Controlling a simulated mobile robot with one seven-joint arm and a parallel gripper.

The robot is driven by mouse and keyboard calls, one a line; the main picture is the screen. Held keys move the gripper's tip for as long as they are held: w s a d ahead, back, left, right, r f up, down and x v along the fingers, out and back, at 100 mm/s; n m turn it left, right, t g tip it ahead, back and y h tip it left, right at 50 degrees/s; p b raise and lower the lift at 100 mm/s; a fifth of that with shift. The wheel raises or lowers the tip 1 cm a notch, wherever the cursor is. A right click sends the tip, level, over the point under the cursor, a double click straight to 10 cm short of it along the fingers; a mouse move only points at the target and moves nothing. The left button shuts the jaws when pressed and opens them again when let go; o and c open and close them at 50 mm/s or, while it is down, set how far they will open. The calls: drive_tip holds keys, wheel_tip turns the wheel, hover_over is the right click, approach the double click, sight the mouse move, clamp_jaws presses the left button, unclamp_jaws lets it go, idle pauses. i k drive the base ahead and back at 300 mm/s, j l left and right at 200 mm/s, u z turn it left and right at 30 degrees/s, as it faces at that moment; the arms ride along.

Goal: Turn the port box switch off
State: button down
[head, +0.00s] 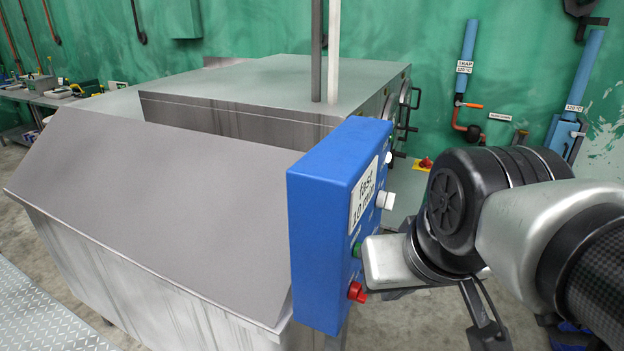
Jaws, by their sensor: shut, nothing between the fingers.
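The port box, which I take to be the blue box (318,215), hangs upright at the near right corner of the steel machine. Its right-hand face carries a white label (364,195), a white knob (386,200), a green button (357,250) and a red knob (356,292). I cannot tell the switch's position from this angle. My arm comes in from the right, with a silver wrist part close beside the green button. My gripper (487,325) shows only in part as dark pieces below the wrist. It is shut and empty, right of the box and apart from it.
The steel machine (170,215) with its sloped lid fills the left and middle. Two vertical poles (325,50) rise behind the box. Blue wall pipes (468,60) stand at the back right. A cluttered bench (50,98) is at the far left.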

sight(356, 294)
drive_tip(key=k, duration=0.7)
drive_tip(key=i+j+z, duration=0.1)
drive_tip(key=j+z, duration=0.4)
drive_tip(key=j, duration=0.35)
drive_tip(key=k+j+z, duration=0.1)
drive_tip(key=j+z, duration=0.4)
drive_tip(key=j, duration=0.3)
drive_tip(key=i+l+z, duration=0.15)
drive_tip(key=l, duration=0.2)
drive_tip(key=i+l+z, duration=0.15)
drive_tip(key=l, duration=0.15)
drive_tip(key=i+l+z, duration=0.15)
drive_tip(key=l, duration=0.15)
